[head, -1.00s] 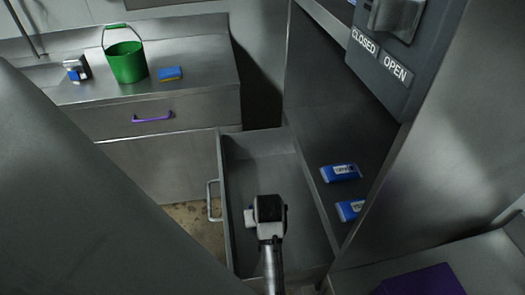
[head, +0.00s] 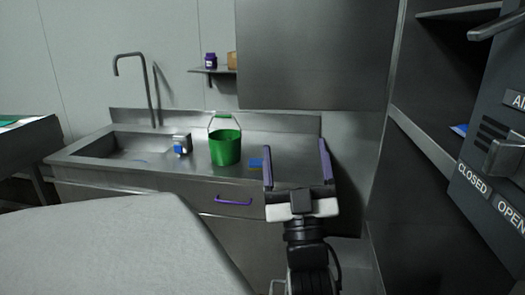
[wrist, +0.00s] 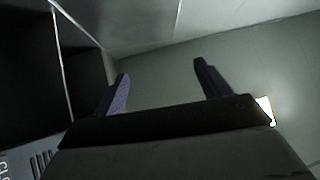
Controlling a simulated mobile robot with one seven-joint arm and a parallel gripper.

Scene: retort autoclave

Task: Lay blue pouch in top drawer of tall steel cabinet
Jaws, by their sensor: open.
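My gripper (head: 295,147) is raised in the middle of the head view, with its two purple-lined fingers spread and nothing between them. It also shows open and empty in the wrist view (wrist: 161,72). A small part of a blue item (head: 459,130), which looks like a blue pouch, shows on a shelf inside the tall steel unit (head: 440,150) at the right. The panel in front hides the rest of it. The open drawer is mostly out of view or hidden behind my arm at the bottom; I cannot tell its contents.
A panel marked CLOSED and OPEN (head: 485,190) juts in at the right. On the sink counter (head: 85,175) stand a green bucket (head: 225,148), a blue-and-yellow sponge (head: 256,163) and a small dispenser-like item (head: 181,145). A small wall shelf (head: 205,71) holds jars.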

